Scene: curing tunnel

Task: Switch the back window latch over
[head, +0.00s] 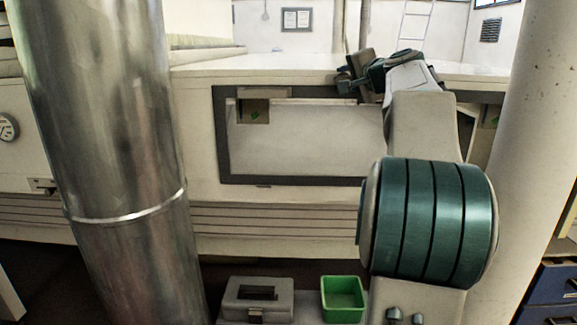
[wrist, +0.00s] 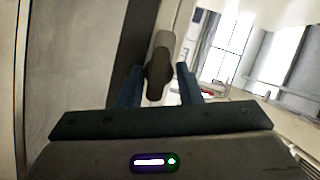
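A latch (wrist: 158,78) with a dark rounded handle and a paler plate shows in the wrist view, beside a dark frame strip. My gripper (wrist: 160,68) is open, with one blue finger on each side of the handle and a narrow gap on both sides. In the head view my gripper (head: 352,78) is at the upper right of a window (head: 300,147) with a dark grey frame (head: 222,140). The arm and gripper hide the latch there. I cannot tell which position the latch is in.
A large metal pipe (head: 110,130) stands at the left and a pale column (head: 525,150) at the right. A grey box (head: 232,300) and a green bin (head: 343,297) sit low in front.

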